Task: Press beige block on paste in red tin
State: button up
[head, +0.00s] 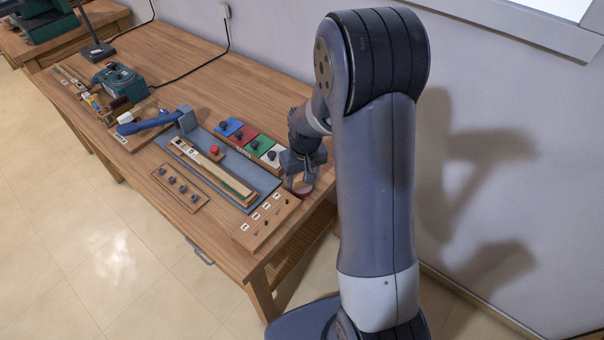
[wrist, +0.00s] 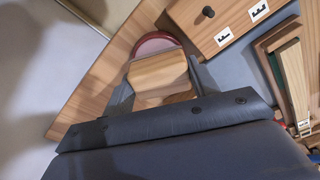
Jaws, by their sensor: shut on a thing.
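My gripper (head: 302,176) is low over the near right end of the wooden bench in the head view. In the wrist view my gripper (wrist: 160,82) is shut on the beige block (wrist: 158,72), which has wood grain. The red tin (head: 303,191) is also partly visible under my gripper in the head view. I cannot tell whether the block touches the paste.
A labelled wooden board (head: 268,221) with dark pegs lies close beside the tin. A blue-grey mat (head: 240,203) holds a long wooden piece (head: 211,166). Coloured blocks with black knobs, including a green one (head: 257,146), stand behind. The bench's right edge and the wall are near.

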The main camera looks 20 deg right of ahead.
aim_at(302, 175)
jog(key=shift+s+f+b, duration=0.1)
jog(key=shift+f+b, duration=0.45)
jog(key=shift+f, duration=0.05)
dwell(1.5)
jog(key=shift+r+p, duration=2.45)
jog(key=shift+r, duration=1.2)
jog(key=shift+f, duration=0.1)
